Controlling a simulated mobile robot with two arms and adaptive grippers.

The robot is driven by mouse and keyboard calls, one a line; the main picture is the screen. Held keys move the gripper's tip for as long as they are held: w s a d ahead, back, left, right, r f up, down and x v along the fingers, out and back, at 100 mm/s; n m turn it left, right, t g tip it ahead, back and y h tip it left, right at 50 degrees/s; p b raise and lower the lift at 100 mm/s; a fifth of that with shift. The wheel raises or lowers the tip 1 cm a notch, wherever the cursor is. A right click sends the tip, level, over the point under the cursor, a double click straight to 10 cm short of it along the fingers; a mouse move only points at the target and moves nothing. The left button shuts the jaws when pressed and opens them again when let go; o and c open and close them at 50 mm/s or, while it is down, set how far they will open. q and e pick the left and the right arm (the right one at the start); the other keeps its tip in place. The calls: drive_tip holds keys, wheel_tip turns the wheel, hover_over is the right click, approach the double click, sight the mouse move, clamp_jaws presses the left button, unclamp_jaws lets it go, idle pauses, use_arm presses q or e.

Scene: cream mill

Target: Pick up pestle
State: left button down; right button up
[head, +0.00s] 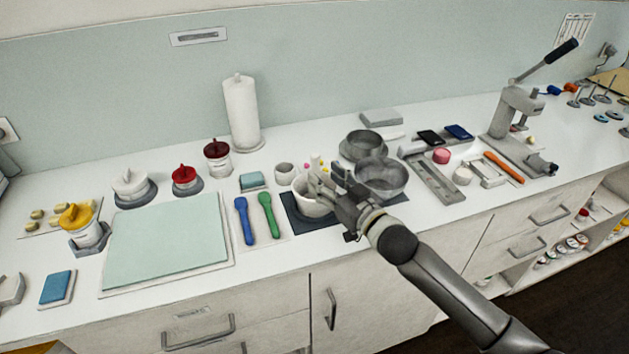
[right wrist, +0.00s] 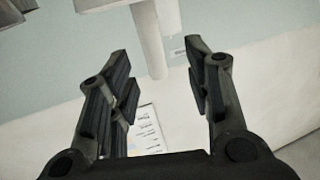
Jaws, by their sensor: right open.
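A white mortar (head: 311,209) stands on a dark mat (head: 294,218) near the middle of the counter in the head view. My right gripper (head: 326,178) is over it, hiding part of its rim and inside. I cannot make out the pestle clearly in the head view. In the right wrist view the two fingers of the right gripper (right wrist: 158,75) are spread apart with nothing held. A pale upright cylinder (right wrist: 150,45) shows beyond the fingers; I cannot tell what it is. My left gripper is in neither view.
Grey sieves (head: 379,178) stand right of the gripper. A blue spoon (head: 244,219) and a green spoon (head: 269,214) lie to the left, beside a pale green board (head: 168,245). A paper towel roll (head: 241,112) stands behind. A lever press (head: 515,115) is at the right.

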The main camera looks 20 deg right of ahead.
sight(318, 166)
drive_tip(key=shift+w+a, duration=0.15)
drive_tip(key=shift+w, duration=0.25)
drive_tip(key=shift+w+f, duration=0.1)
drive_tip(key=shift+w, duration=0.05)
drive_tip(key=shift+w+r+p, duration=0.25)
drive_tip(key=shift+w+p, duration=0.1)
drive_tip(key=shift+w, duration=0.2)
drive_tip(key=shift+w+r+p, duration=0.2)
drive_tip(key=shift+w+p, duration=0.15)
drive_tip(key=shift+w, duration=0.2)
drive_tip(key=shift+x, duration=1.05)
drive_tip(key=shift+w+a+f, duration=0.1)
drive_tip(key=shift+w+f, duration=0.05)
drive_tip(key=shift+w, duration=0.25)
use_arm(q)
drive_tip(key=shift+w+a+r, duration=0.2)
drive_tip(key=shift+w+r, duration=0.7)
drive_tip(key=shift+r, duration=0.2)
use_arm(e)
drive_tip(key=shift+c, duration=0.2)
drive_tip(key=c, duration=1)
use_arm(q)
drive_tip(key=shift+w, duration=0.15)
